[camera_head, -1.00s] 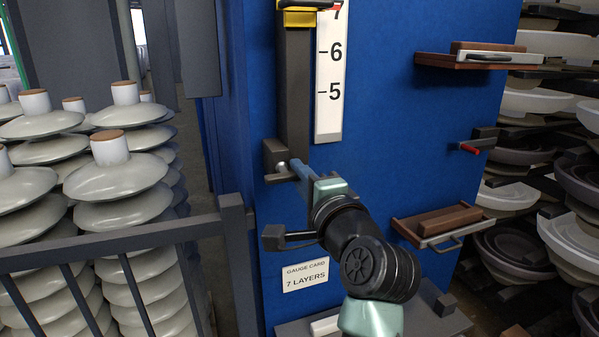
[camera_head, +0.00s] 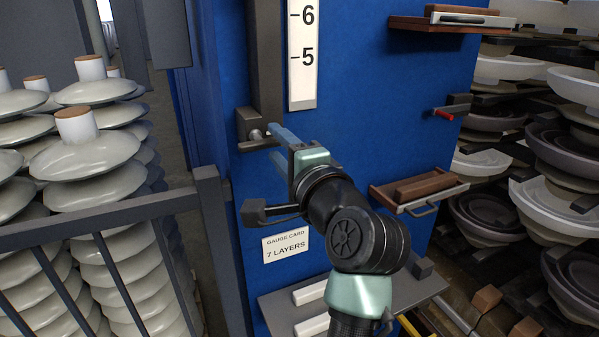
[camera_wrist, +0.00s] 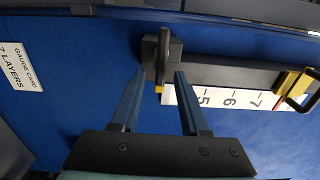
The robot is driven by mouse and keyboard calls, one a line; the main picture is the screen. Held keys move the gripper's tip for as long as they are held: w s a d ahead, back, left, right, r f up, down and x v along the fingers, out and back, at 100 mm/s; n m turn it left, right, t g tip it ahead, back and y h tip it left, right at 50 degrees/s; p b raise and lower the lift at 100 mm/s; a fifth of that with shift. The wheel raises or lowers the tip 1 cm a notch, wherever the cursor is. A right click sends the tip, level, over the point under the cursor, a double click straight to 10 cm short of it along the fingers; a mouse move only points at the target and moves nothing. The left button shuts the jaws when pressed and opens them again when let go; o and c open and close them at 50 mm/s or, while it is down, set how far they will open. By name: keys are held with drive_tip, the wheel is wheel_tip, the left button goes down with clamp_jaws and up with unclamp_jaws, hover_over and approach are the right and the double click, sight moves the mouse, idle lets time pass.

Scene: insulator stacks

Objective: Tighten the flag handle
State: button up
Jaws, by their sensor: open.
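The flag handle appears to be the dark lever on a block at the lower end of a dark vertical rail. In the wrist view the lever (camera_wrist: 164,50) stands out from its block, edge-on, just beyond my fingertips and roughly between them. In the head view its rounded end (camera_head: 257,135) shows by the block. My gripper (camera_head: 270,143) is open and empty in front of the blue panel. In the wrist view my gripper (camera_wrist: 159,76) has its two blue fingers apart on either side of the lever's line. I cannot tell whether either finger touches it.
The blue panel (camera_head: 350,100) carries a number scale (camera_head: 302,60), a gauge card (camera_head: 286,246), a red-tipped lever (camera_head: 443,113) and two brown ledges. A yellow slider (camera_wrist: 288,82) sits on the rail. A dark railing (camera_head: 110,220) and insulator stacks stand left; more stacks stand right.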

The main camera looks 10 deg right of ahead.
drive_tip(key=b+v, duration=0.4)
drive_tip(key=v, duration=0.7)
